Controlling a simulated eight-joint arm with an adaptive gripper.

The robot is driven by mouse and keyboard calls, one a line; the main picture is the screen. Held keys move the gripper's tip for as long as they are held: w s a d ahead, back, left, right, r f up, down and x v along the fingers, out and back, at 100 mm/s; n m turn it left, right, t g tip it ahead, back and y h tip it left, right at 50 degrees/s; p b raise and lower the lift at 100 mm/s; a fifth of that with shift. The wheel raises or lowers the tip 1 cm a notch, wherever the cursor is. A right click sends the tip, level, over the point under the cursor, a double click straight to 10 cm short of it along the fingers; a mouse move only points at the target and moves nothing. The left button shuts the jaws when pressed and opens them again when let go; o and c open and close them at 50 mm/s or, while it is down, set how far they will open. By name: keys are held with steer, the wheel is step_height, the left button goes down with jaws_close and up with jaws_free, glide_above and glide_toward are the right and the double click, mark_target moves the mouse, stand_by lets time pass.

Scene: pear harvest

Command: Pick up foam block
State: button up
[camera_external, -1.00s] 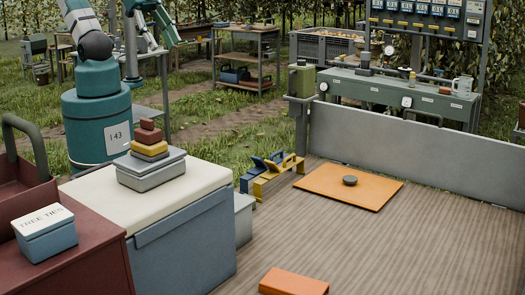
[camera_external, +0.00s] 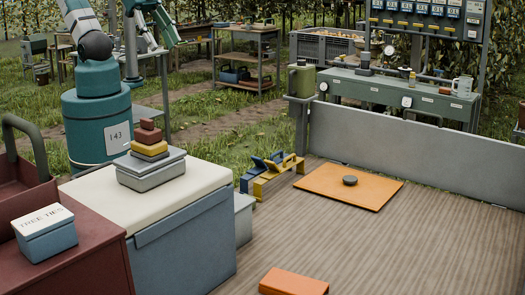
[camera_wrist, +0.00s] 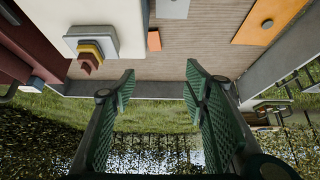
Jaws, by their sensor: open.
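I cannot tell which thing is the foam block. One candidate is a flat orange block (camera_external: 293,282) on the boards at the bottom of the external view; an orange block also shows in the wrist view (camera_wrist: 154,40). The stack shows in the wrist view (camera_wrist: 90,50) too. My gripper (camera_wrist: 158,88) is open and empty, its green fingers wide apart and clear of the blocks.
The blue chest (camera_external: 185,250) stands beside a red crate (camera_external: 75,262) carrying a "TREE TIES" box (camera_external: 45,235). An orange mat (camera_external: 335,190) holds a dark disc (camera_external: 350,180). A grey low wall (camera_external: 410,153) bounds the boards. The middle floor is clear.

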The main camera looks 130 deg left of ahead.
steer(key=shift+o, duration=0.6)
steer(key=shift+o, duration=1)
steer(key=w+a+f+n+g+b, duration=0.1)
steer(key=w+a+f+n+b, duration=0.3)
steer(key=f, duration=0.5)
steer(key=w+a+f+n+g+b, duration=0.2)
steer(key=w+a+f+b, duration=0.1)
steer(key=a+f+b, duration=0.4)
steer(key=w+a+f+n+g+b, duration=0.1)
steer(key=w+a+f+n+b, duration=0.25)
steer(key=f, duration=0.65)
steer(key=a+f+n+g+b, duration=0.1)
steer(key=a+f+b, duration=0.3)
steer(key=f, duration=0.6)
steer(key=a+f+n+g+b, duration=0.1)
steer(key=a+f+n+b, duration=0.2)
steer(key=f, duration=0.7)
steer(key=w+a+f+n+g+b, duration=0.1)
steer(key=a+f+n+b, duration=0.3)
steer(key=f, duration=0.6)
steer(key=shift+a+f+b, duration=0.1)
steer(key=shift+a+b, duration=0.25)
steer(key=shift+a, duration=0.35)
steer(key=shift+a+f, duration=0.15)
steer(key=shift+f, duration=0.25)
